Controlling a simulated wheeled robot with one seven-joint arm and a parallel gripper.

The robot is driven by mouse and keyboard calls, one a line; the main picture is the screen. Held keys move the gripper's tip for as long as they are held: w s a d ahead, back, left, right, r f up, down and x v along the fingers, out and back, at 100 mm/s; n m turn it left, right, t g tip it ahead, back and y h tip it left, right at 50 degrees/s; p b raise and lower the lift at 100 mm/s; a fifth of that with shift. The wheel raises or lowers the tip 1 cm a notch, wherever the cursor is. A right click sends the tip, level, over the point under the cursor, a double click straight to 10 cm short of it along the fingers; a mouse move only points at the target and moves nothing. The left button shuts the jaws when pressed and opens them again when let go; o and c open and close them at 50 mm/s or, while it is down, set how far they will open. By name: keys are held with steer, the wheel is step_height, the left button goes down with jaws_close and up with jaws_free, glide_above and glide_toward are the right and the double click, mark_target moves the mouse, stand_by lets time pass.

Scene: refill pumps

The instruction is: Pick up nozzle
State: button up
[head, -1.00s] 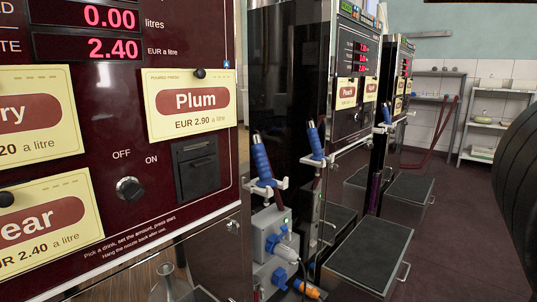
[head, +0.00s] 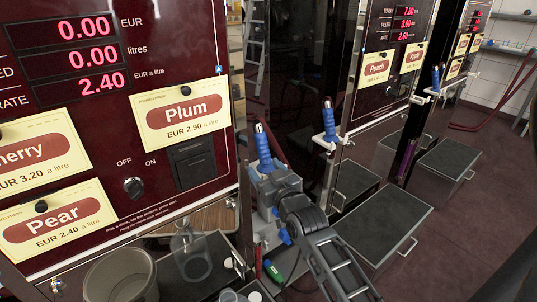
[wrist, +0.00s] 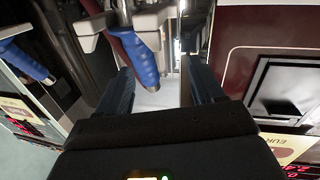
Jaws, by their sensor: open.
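A nozzle with a blue grip (head: 263,147) sits upright in a holder on the right side of the near maroon pump. My gripper (head: 268,180) is at this nozzle in the head view and covers its lower part. In the wrist view, my gripper (wrist: 160,72) is open, with one dark finger on each side. The blue nozzle grip (wrist: 146,62) shows in the gap between the fingers, closer to the left finger. I cannot tell whether a finger touches it. The nozzle's far end by the holder (wrist: 155,17) is partly cut off.
A second blue nozzle (head: 329,120) hangs on the pump behind, and a third (head: 435,78) farther right. A clear bottle (head: 190,255) and a grey bucket (head: 122,277) stand below the near pump's panel. A dark step box (head: 385,228) stands right of my arm. Floor is open at right.

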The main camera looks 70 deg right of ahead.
mark_target(260, 140)
steer(key=shift+h, duration=0.3)
steer(key=d+r, duration=0.1)
steer(key=d+r+p, duration=0.1)
steer(key=d+r, duration=0.1)
steer(key=shift+w+d+r, duration=0.1)
steer(key=shift+d, duration=0.15)
steer(key=shift+p+x, duration=0.35)
steer(key=shift+x, duration=3.55)
steer(key=shift+c, duration=0.3)
steer(key=c, duration=1)
steer(key=shift+c, duration=0.5)
